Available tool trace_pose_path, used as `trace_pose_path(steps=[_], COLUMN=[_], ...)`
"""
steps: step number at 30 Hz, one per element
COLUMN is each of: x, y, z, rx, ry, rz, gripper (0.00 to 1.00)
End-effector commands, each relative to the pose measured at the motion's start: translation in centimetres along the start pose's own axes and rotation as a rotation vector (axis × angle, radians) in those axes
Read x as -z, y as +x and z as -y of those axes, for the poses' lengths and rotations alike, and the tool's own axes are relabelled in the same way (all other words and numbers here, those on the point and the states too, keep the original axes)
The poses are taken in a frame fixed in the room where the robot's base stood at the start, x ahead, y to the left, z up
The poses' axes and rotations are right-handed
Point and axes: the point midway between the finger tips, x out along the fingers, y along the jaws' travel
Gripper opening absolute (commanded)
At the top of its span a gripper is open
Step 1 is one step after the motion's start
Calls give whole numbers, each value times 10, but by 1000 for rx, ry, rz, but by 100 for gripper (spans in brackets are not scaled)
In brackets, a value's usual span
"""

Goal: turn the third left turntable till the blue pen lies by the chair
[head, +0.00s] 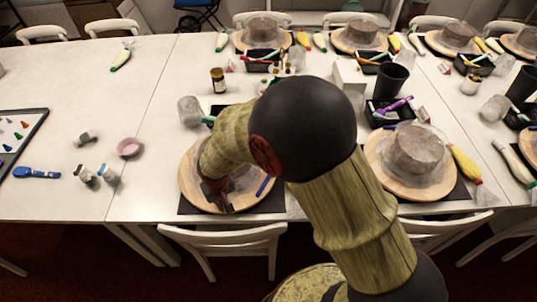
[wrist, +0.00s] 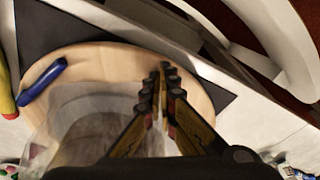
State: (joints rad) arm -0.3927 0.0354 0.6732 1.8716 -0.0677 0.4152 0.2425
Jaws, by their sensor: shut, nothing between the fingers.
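A round wooden turntable (head: 187,187) lies on a dark mat at the front table edge, and it also shows in the wrist view (wrist: 200,92). A clear cover stands on it, partly hidden by my arm. The blue pen (head: 264,186) lies near the turntable's right rim; in the wrist view the pen (wrist: 42,80) is at the left. The white chair (head: 232,238) stands at the table front, just below the turntable. My gripper (head: 220,204) is shut and empty at the turntable's chair-side rim; its fingertips (wrist: 163,72) appear over the wood. Contact cannot be told.
Another turntable (head: 378,172) with a covered cake stands to the right, a yellow-green piece beside it. A clear glass (head: 190,110) and a brown jar (head: 218,80) stand behind. A pink bowl (head: 129,147) and small bottles are left. The table between bowl and turntable is clear.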

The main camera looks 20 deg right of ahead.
Motion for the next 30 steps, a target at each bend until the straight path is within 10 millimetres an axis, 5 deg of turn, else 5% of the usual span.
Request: trace_pose_path(steps=[8,16,24,30], x=[1,5,4,-8], y=[-3,-29,-28,-31], z=[0,0,-1,-28], rx=[0,0,0,-1], ry=[1,1,1,8], rz=[-1,-2,0,1], gripper=[0,0,0,0])
